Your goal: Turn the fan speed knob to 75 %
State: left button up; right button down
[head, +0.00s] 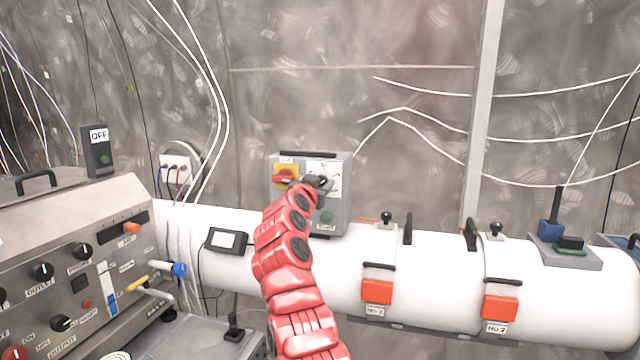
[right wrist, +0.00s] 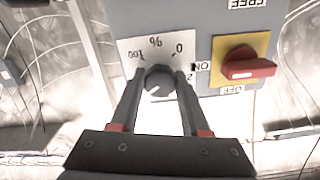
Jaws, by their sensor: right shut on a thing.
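The fan speed knob (right wrist: 158,82) is a dark grey round knob on a white dial plate (right wrist: 130,54) marked 0, % and 100, which appears upside down in the right wrist view. The plate is on a grey control box (head: 338,218) standing at the white duct. My right gripper (head: 318,183) reaches the box from the front, and its two fingers close on either side of the knob. It hides most of the knob in the head view. A pale mark shows on the knob, but its exact reading is hard to tell. My left gripper is not in view.
A red rotary switch (right wrist: 248,68) on a yellow plate sits beside the dial, close to the fingers. The white duct (head: 450,270) carries red-handled dampers (head: 377,291). A control console (head: 70,230) stands at the left.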

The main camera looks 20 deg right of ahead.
jog(key=shift+f+m, duration=0.1)
jog(key=shift+m, duration=0.7)
jog(key=shift+c, duration=1.9)
grip_release()
jog(key=b+v, duration=0.3)
jog(key=v, duration=1.4)
jog(key=shift+s, duration=0.2)
